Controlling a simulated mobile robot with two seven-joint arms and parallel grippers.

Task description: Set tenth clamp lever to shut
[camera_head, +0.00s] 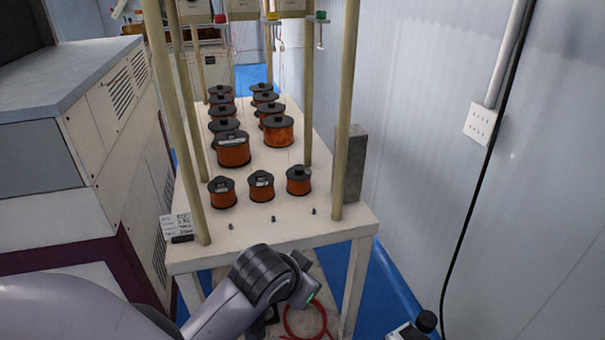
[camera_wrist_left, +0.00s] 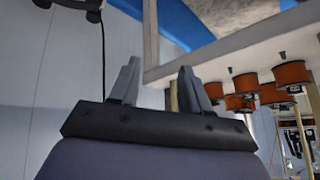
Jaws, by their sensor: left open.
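No clamp lever can be made out for certain, and I cannot tell which one is the tenth. Small dark pegs (camera_head: 273,219) stand in a row near the front edge of the white table (camera_head: 335,226). Red (camera_head: 220,18), yellow (camera_head: 272,16) and green (camera_head: 320,15) parts sit high on the frame above it. My left gripper (camera_wrist_left: 158,72) is open and empty, its two fingers spread in the wrist view. In the head view, my left wrist is in front of and below the table's front edge; the fingers are not clear there.
Several copper coils (camera_head: 233,150) stand on the table, between upright posts (camera_head: 347,110). A grey block (camera_head: 350,165) stands at the right edge. A grey cabinet (camera_head: 105,110) is on the left; a wall with a black cable (camera_head: 480,190) is on the right. Red tubing (camera_head: 305,320) lies low.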

